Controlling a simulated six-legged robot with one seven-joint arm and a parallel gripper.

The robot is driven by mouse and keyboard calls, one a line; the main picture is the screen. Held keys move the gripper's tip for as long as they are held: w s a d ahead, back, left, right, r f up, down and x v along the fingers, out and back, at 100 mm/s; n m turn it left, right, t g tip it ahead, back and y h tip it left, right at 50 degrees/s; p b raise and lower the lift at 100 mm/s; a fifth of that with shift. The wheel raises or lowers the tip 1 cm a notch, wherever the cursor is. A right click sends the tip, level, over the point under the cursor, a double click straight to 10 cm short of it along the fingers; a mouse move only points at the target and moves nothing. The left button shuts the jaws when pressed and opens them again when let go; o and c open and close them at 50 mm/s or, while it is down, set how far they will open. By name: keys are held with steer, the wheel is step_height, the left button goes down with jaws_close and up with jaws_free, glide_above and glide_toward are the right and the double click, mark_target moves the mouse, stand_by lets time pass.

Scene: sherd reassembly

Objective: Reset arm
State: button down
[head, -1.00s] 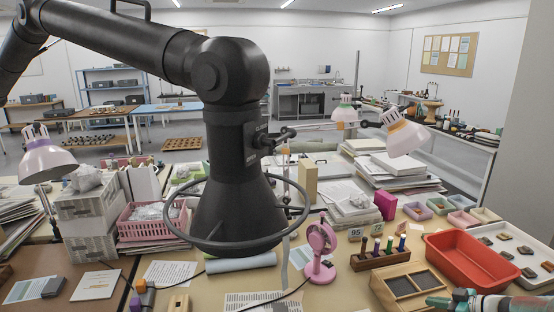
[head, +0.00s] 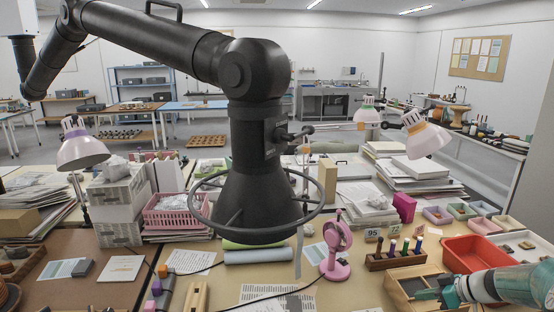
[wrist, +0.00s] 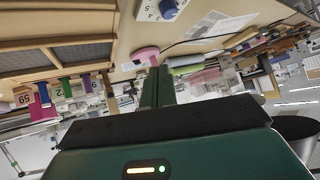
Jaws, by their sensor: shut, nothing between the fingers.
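My gripper (head: 428,294) is at the lower right of the head view, at the end of my teal and white arm. It is in front of the wooden divided box (head: 402,283) and hides part of it. In the wrist view, the two dark green fingers of my gripper (wrist: 158,82) are pressed together with nothing between them. The wrist picture is tilted nearly upside down, with the table along its top. I cannot tell how far the fingers are from the box.
A black jointed arm with a cone hood (head: 262,205) and ring hangs over the table's middle. A pink magnifier (head: 335,262), a rack of coloured tubes (head: 396,259) and a red tray (head: 470,250) stand near my arm. Papers and boxes crowd the back.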

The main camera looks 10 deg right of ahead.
steer(key=a+r+g+h, duration=0.15)
steer(key=a+r, duration=0.25)
steer(key=a, duration=0.4)
steer(key=s+a+r+m+g, duration=0.15)
steer(key=a+r, duration=0.25)
steer(key=a, duration=0.4)
steer(key=w+a+r+n+g+h, duration=0.15)
steer(key=a+r, duration=0.25)
steer(key=a, duration=0.4)
steer(key=s+a+r+m+t+h, duration=0.1)
steer(key=s+a+r+m, duration=0.1)
steer(key=s+a, duration=0.6)
steer(key=s+a+r+m+t+h, duration=0.1)
steer(key=s+a+r+m, duration=0.2)
steer(key=s+a, duration=0.4)
steer(key=s+r, duration=0.1)
steer(key=s, duration=0.1)
steer(key=shift+s+a+r+h, duration=0.25)
steer(key=shift+s+a+h, duration=0.1)
steer(key=shift+a+h, duration=0.05)
steer(key=shift+w+r, duration=0.1)
